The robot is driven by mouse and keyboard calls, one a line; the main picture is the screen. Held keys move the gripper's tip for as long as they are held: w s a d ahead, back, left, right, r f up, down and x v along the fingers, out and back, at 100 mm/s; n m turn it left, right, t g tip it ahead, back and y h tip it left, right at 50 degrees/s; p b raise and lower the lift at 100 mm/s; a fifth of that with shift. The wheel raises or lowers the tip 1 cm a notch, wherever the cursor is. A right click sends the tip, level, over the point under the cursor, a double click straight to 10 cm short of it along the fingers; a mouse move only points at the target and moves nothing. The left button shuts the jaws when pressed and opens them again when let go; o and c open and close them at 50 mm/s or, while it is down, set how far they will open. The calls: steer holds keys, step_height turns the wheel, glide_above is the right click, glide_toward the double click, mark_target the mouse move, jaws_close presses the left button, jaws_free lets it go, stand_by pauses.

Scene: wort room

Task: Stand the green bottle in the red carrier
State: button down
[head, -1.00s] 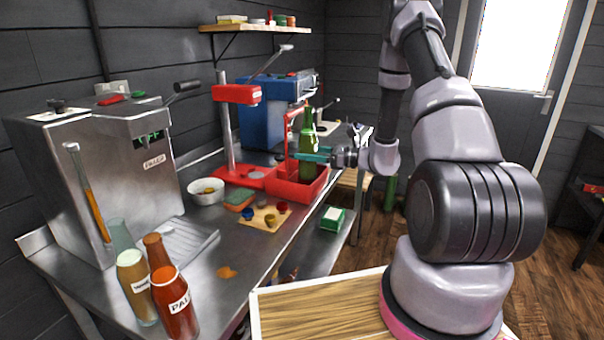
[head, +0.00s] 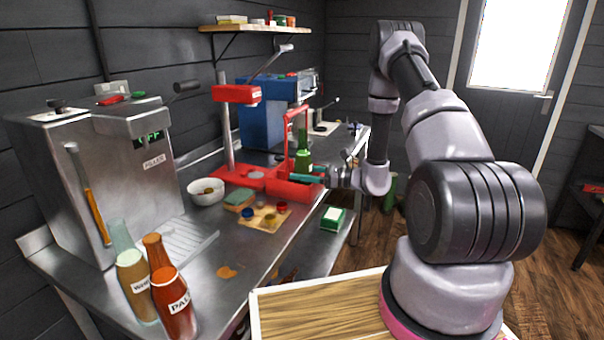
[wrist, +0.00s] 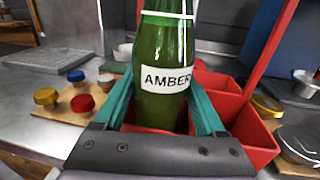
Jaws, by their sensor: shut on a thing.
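The green bottle (head: 304,158) stands upright between the fingers of my gripper (head: 302,176). In the wrist view the bottle (wrist: 160,108) shows its AMBER label, and the teal fingers close on it from both sides. The red carrier (head: 291,192) stands on the steel bench with its tall handle beside the bottle. In the wrist view the carrier's red walls (wrist: 255,140) lie around the lower bottle. The bottle's base is hidden, so I cannot tell whether it touches the carrier floor.
A red capping stand (head: 228,125) and a white bowl (head: 205,190) are left of the carrier. A board with several caps (head: 262,218) lies in front. Two bottles, one brown-red (head: 172,295) and one pale (head: 134,282), stand at the bench's near end.

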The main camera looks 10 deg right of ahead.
steer(key=shift+f, duration=0.1)
jaws_free()
steer(key=v, duration=1.2)
steer(key=s+a+r+n+g+h, duration=0.1)
steer(key=s+a+r+n+g, duration=0.25)
steer(key=r, duration=0.25)
steer(key=s+a+r+n+g+h, duration=0.2)
steer(key=s+r+n, duration=0.15)
steer(key=r, duration=0.25)
steer(key=s+a+r+n+g+h, duration=0.1)
steer(key=s+a+r+n+g, duration=0.2)
steer(key=r+n, duration=0.25)
steer(key=s+d+r+n+t+h, duration=0.2)
steer(key=s+r+n+t+h, duration=0.1)
steer(key=s+r+h, duration=0.2)
steer(key=s+d+r+n+t+h, duration=0.1)
steer(key=s+r+n+t+h, duration=0.3)
steer(key=s+r, duration=0.5)
step_height(320, 180, up, 2)
steer(key=shift+s+d+r+h, duration=0.1)
steer(key=shift+s+d+h, duration=0.15)
steer(key=shift+d+h, duration=0.15)
